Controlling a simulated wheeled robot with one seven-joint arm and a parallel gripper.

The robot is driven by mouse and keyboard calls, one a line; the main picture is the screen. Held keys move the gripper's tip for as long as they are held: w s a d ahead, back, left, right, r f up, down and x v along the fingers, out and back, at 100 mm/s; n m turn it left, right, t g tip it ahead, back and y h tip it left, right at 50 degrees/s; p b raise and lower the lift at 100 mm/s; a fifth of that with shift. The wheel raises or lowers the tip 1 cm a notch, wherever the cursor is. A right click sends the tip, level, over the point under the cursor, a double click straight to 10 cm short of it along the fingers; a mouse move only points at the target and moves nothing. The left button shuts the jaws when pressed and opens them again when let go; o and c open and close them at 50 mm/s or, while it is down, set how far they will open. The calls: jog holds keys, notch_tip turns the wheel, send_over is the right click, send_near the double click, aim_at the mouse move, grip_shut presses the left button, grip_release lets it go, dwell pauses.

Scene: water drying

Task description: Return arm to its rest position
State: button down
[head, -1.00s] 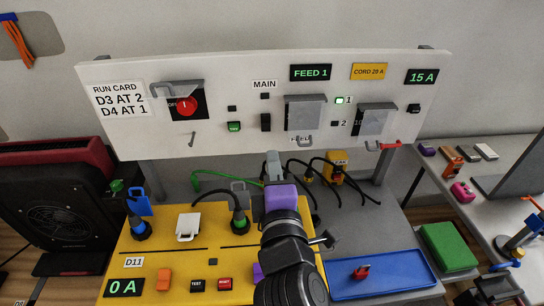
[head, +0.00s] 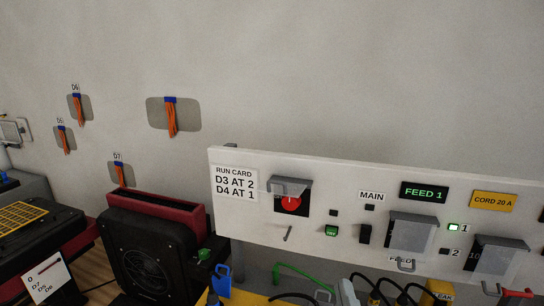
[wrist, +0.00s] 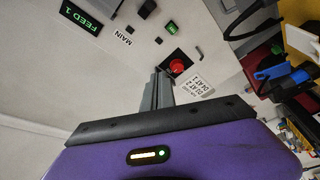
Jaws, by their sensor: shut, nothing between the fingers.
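In the wrist view my gripper (wrist: 160,84) points at the white control panel (wrist: 125,70). Its grey fingers are together with nothing between them, in front of the purple gripper body. The fingers look apart from the panel, though the gap is hard to judge. In the head view the arm is almost wholly below the lower edge. A pale grey piece at the bottom edge may be the fingertips, but I cannot be sure. The panel (head: 345,215) also shows there, with its red knob (head: 290,202) and run card (head: 235,183).
A black fan unit (head: 150,255) with a red top stands left of the panel. Orange cord bundles (head: 170,116) hang on the grey wall. A blue tag or lock (head: 221,280) is near the bottom edge.

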jog(key=s+d+f+m+g, duration=0.1)
jog(key=s+f, duration=0.4)
jog(key=s, duration=0.6)
jog(key=s+d+f+m+g, duration=0.2)
jog(key=s+d+f+m, duration=0.2)
jog(key=s, duration=0.7)
jog(key=s+d+f+m+g, duration=0.1)
jog(key=s+f+m, duration=0.4)
jog(key=s, duration=0.5)
jog(key=shift+s+d+f+m+g, duration=0.4)
jog(key=shift+d+m, duration=0.2)
jog(key=shift+d, duration=0.25)
